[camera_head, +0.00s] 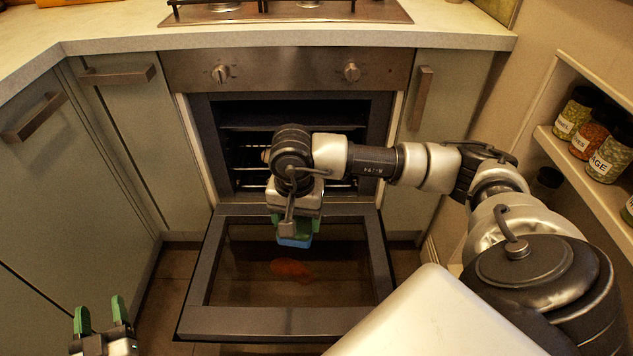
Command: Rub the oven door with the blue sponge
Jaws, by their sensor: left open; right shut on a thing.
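The oven door (208,262) is folded down open below the oven, its glass inner side facing up. My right gripper (294,232) is shut on the blue sponge (295,241), over the back part of the door. The gripper hides most of the sponge, and I cannot tell whether the sponge touches the glass. My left gripper (102,314) is open and empty at the lower left, with its green fingertips pointing up, left of the door.
The oven cavity (255,112) is open with racks inside. Cabinets with handles (118,76) flank it, and a hob (290,11) tops the counter. A shelf with spice jars (590,135) stands at the right. Some floor (172,285) is free left of the door.

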